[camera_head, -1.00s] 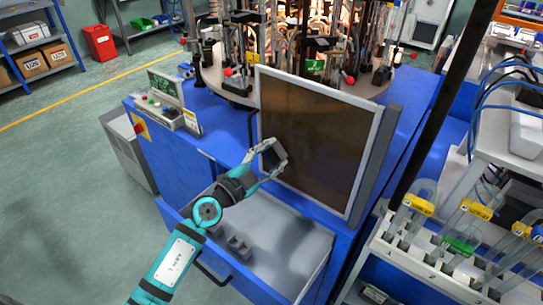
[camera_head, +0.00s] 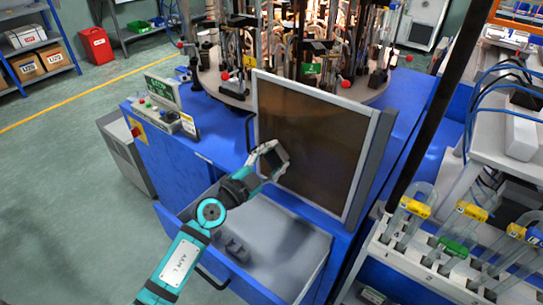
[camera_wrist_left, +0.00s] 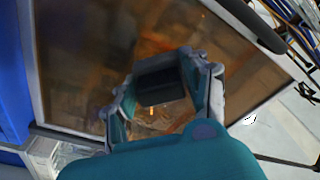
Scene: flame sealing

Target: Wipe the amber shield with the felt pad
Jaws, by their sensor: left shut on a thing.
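The amber shield (camera_head: 318,150) is a dark brown pane in a light grey frame, standing upright on the front of the blue machine. It also fills much of the left wrist view (camera_wrist_left: 80,60). My left gripper (camera_head: 272,160) is shut on the dark felt pad (camera_head: 276,158), at the lower left part of the shield. In the left wrist view the pad (camera_wrist_left: 160,82) sits between the fingers, in front of the pane. I cannot tell whether the pad touches the pane. My right gripper is not in view.
An open grey drawer (camera_head: 290,245) sticks out below the shield, with small dark blocks (camera_head: 235,250) inside. A rack of tubes (camera_head: 440,245) stands at the right. A control panel (camera_head: 163,115) is at the left, and a carousel with burners (camera_head: 300,50) stands behind the shield.

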